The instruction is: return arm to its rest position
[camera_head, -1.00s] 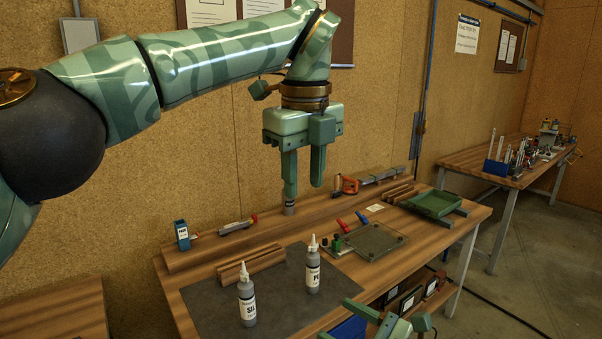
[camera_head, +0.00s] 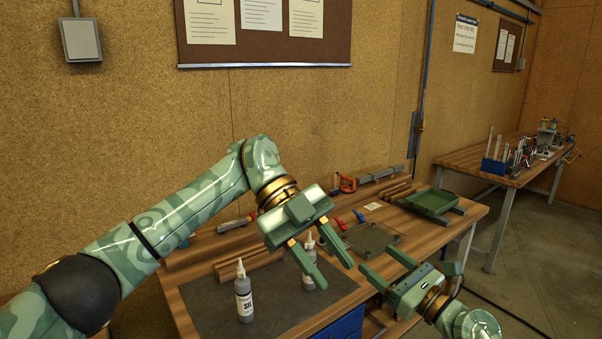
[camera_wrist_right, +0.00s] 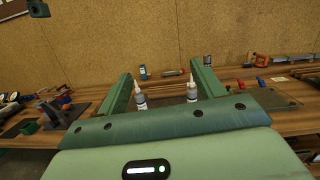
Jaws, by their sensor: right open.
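My left arm comes in from the left in the head view, and its gripper (camera_head: 336,276) points down and to the right above the bench. Its two fingers are apart with nothing between them. My right gripper (camera_head: 377,260) is low at the right, by the bench's front edge, with its fingers apart and empty. A grey bottle (camera_head: 244,298) with a white nozzle stands upright on the dark mat (camera_head: 208,296). A second such bottle (camera_head: 309,250) is partly hidden behind my left gripper. Both bottles also show between the right fingers in the right wrist view (camera_wrist_right: 141,101).
The wooden bench (camera_head: 428,226) carries a flat glass-like panel (camera_head: 371,239), a green tray (camera_head: 433,202), wooden strips and small tools towards the back. A second bench (camera_head: 480,165) stands at the right.

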